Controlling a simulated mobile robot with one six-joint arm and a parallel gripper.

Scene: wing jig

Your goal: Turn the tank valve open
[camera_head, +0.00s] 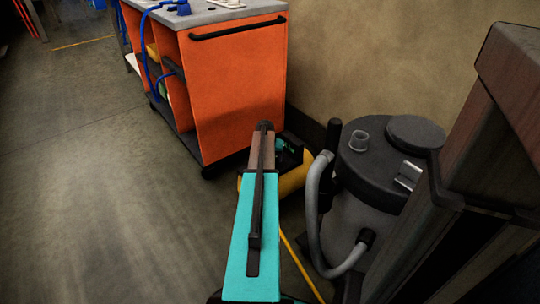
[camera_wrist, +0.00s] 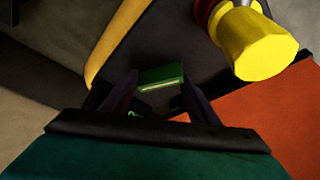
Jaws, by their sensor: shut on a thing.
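A green block-shaped handle (camera_wrist: 161,76), which looks like the tank valve's handle, sits between the two dark fingers of my gripper (camera_wrist: 160,88) in the wrist view. My gripper is shut on it. How far the handle is turned cannot be told. The yellow tank (camera_head: 292,184) lies low on the floor beside the orange cart in the head view, partly hidden by my teal arm. A teal and dark shape shows above the tank, too small to make out. A yellow knob (camera_wrist: 256,42) with a red base stands to the right of the handle in the wrist view.
An orange cart (camera_head: 238,85) with blue hoses stands behind and left of the tank. A grey and black shop vacuum (camera_head: 390,160) with a grey hose stands close on the right. The floor at left is clear.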

